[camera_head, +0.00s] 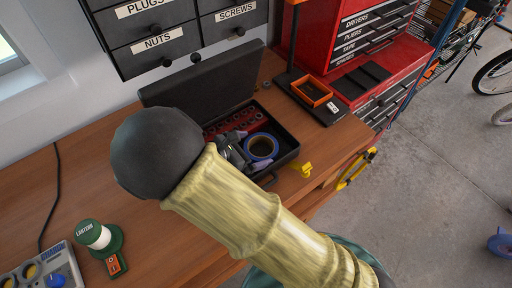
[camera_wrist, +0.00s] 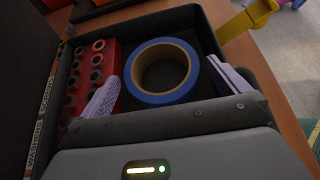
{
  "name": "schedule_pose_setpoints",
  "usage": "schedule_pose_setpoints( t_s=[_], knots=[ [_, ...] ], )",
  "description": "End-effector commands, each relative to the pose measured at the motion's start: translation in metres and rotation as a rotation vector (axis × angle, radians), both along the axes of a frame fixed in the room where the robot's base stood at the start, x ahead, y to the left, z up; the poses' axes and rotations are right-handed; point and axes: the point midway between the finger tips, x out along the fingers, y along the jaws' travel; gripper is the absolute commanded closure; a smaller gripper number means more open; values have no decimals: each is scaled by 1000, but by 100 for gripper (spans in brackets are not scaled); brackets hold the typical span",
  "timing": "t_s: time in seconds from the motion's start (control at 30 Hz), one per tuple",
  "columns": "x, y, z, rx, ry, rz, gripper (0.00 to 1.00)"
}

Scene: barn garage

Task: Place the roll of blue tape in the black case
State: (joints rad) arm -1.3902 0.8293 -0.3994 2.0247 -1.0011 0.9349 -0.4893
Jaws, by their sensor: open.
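The black case (camera_head: 285,126) stands open on the wooden workbench, its lid (camera_head: 208,88) raised at the back. The roll of blue tape (camera_head: 274,147) lies inside the case, and it also shows in the wrist view (camera_wrist: 152,98). My gripper (camera_head: 255,148) is over the case, partly hidden by my arm. In the wrist view my gripper (camera_wrist: 162,72) has its purple fingers spread apart, one on each side of the tape. Whether either finger touches the tape I cannot tell.
A red socket holder (camera_wrist: 92,75) fills the case's left part in the wrist view. A yellow tool (camera_head: 301,168) lies by the case's right edge. An orange tray (camera_head: 312,90) stands behind. A lantern (camera_head: 98,236) is at left. Another blue roll-like object (camera_head: 499,243) lies on the floor.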

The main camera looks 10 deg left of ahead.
Motion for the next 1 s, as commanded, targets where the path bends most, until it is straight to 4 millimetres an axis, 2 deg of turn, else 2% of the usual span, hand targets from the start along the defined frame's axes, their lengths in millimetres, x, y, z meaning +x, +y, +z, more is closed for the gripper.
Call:
schedule_pose_setpoints(
  t_s=[0.3, 0.5, 1.0],
  knots=[
    [-43, 39, 29, 6, 0, 6, 0],
    [-62, 54, 43, 3, 0, 4, 0],
    [-66, 57, 47, 1, 1, 2, 0]
  ],
)
